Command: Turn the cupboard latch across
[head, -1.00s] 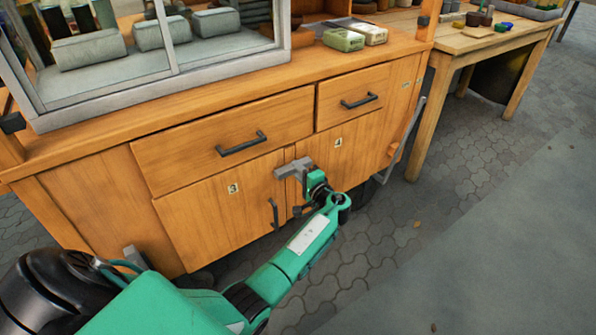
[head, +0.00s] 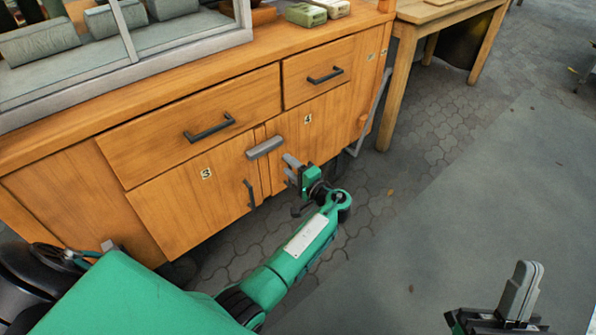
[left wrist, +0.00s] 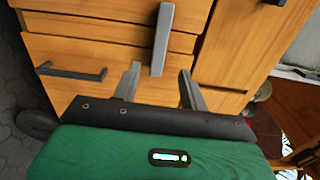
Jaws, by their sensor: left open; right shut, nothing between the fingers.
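The cupboard latch (head: 265,147) is a grey bar on the cupboard front. It lies roughly level across the seam between the doors numbered 3 (head: 215,200) and 4 (head: 320,125). My left gripper (head: 289,168) is open and empty, in front of door 4, just right of and below the latch, apart from it. In the left wrist view the latch (left wrist: 162,38) stands upright in the picture, its near end pointing toward the gap between the open fingers (left wrist: 160,72). My right gripper (head: 524,290) is shut and empty at the lower right, far from the cupboard.
Two drawers with dark handles (head: 209,128) (head: 325,76) sit above the doors. Door 3 has a dark handle (head: 249,193) below the latch. A glass case (head: 120,45) stands on the top. A wooden table (head: 440,30) is at the right. The paved floor in front is open.

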